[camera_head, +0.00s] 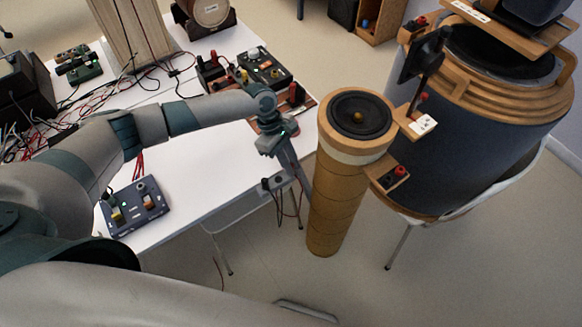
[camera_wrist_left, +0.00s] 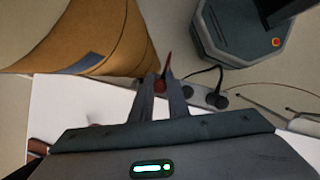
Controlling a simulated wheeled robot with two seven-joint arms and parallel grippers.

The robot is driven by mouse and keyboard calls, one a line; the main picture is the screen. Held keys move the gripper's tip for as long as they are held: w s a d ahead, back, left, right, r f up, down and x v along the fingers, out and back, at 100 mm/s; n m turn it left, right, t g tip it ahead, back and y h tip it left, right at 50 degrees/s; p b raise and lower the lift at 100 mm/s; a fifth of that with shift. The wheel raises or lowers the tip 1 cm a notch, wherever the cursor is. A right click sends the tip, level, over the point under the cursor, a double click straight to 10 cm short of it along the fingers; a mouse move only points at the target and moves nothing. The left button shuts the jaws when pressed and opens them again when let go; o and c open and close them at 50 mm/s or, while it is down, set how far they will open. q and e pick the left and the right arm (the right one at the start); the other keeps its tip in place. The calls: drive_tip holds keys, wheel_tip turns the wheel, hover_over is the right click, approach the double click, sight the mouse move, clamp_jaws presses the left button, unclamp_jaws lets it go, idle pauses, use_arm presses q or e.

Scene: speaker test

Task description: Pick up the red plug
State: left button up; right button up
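My left gripper (camera_head: 297,172) reaches past the table's right edge and points down, beside the tall tan cylinder. In the left wrist view its two narrow fingers (camera_wrist_left: 160,88) are close together. A red plug (camera_wrist_left: 166,64) shows between and just beyond the fingertips, filling the small gap, so the fingers look shut on it. In the head view the plug cannot be made out at the fingertips. My right gripper is not in view.
The tan cylinder (camera_head: 335,205) with a speaker on top stands right of the gripper. A power strip (camera_head: 272,184) with black plugs hangs by the table edge. The white table (camera_head: 200,165) holds control boxes and tangled wires. A large dark drum (camera_head: 470,130) stands at right.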

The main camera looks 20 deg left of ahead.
use_arm(q)
clamp_jaws()
wheel_tip(320, 180, up, 10)
drive_tip(key=shift+b, duration=0.95)
drive_tip(key=shift+r, duration=0.1)
wheel_tip(320, 180, up, 9)
drive_tip(key=p, duration=1.3)
drive_tip(key=shift+r+p, duration=0.15)
drive_tip(key=shift+p, duration=0.15)
drive_tip(key=shift+s, duration=0.1)
